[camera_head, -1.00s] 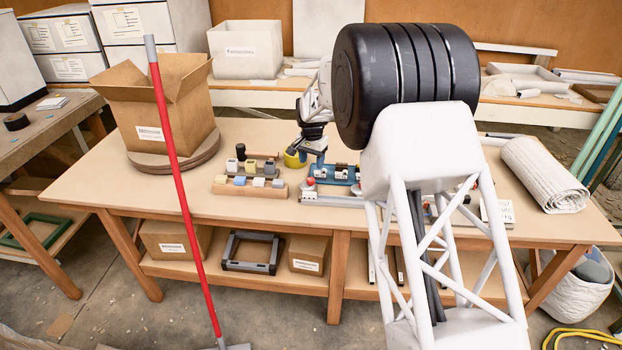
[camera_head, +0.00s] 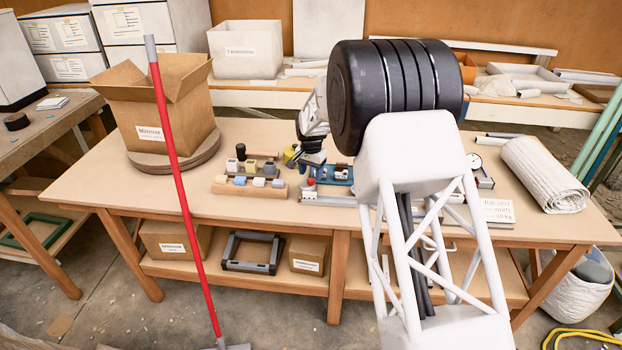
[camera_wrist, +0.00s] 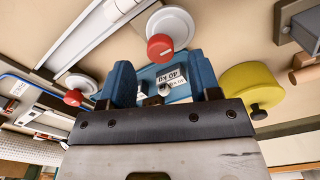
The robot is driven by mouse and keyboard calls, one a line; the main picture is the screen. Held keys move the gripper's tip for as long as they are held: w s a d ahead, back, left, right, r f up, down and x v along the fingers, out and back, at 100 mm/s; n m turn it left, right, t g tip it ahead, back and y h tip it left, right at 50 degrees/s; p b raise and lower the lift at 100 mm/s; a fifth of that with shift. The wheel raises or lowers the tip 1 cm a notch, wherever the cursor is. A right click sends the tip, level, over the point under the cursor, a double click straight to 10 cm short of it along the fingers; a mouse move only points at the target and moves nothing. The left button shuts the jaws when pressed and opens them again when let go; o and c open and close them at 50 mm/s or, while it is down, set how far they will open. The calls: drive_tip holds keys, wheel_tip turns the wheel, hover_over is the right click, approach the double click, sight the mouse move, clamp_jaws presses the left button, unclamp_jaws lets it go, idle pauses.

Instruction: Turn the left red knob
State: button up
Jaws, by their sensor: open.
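The left red knob (camera_head: 310,182) sits at the front of the bench fixture, just below my gripper (camera_head: 313,160) in the head view. In the wrist view, which looks upside down, this red knob (camera_wrist: 160,47) sits on a white round base beyond the fingertips. A second red knob (camera_wrist: 74,97) on a white base is further left there. My gripper (camera_wrist: 162,82) has blue fingers, open and apart, with no knob between them. A light blue part with a printed label (camera_wrist: 172,76) shows between the fingers; whether they touch it is unclear.
A yellow round part (camera_wrist: 252,85) is close beside the fingers. A blue tray device (camera_head: 340,174) stands right of the gripper, and a wooden block rack (camera_head: 250,190) to the left. My arm hides part of the bench. A red pole (camera_head: 172,150) stands in front.

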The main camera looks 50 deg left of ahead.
sight(311, 179)
drive_tip(key=shift+f, duration=1.55)
drive_tip(key=c, duration=0.9)
